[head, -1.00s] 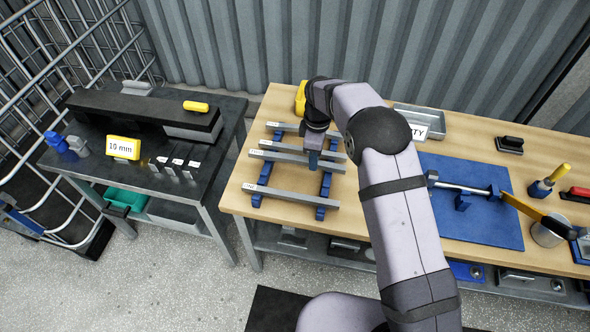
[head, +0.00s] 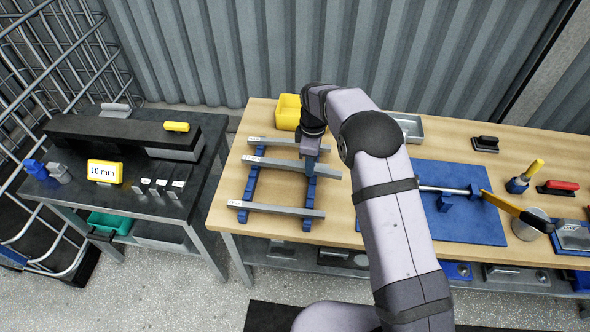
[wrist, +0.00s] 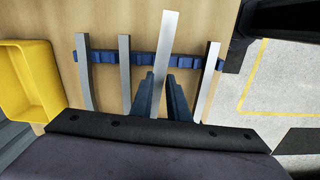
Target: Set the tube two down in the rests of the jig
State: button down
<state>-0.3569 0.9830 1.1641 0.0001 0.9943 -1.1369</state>
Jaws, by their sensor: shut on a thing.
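The jig (head: 250,188) is a pair of blue rails with rests on the left of the wooden bench. Pale grey square tubes with small end labels lie across it. My gripper (wrist: 165,92) is shut on one tube (wrist: 166,50), which also shows in the head view (head: 325,171). I take it for tube two; its label is too small to read. It looks raised above the rails and slightly slanted in the wrist view. Two tubes (wrist: 85,70) (wrist: 125,72) rest to its left there and one (wrist: 210,75) to its right. In the head view, one resting tube seems hidden behind it.
A yellow bin (head: 288,112) stands just behind the jig. A blue mat (head: 470,228) with a rod across blue supports lies to the right. A dark side table (head: 130,205) with a yellow "10 mm" sign stands left, across a gap.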

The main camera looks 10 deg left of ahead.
jog(key=d+r+p, duration=0.2)
jog(key=d, duration=1.7)
jog(key=d+r+p, duration=0.3)
jog(key=d, duration=1.6)
jog(key=shift+s+r+n, duration=0.3)
jog(key=shift+n, duration=0.1)
jog(key=shift+d, duration=0.15)
notch_tip(320, 180, down, 7)
jog(key=b, duration=0.4)
jog(key=shift+f, duration=0.25)
jog(key=shift+f+b, duration=0.3)
jog(key=shift+b, duration=0.15)
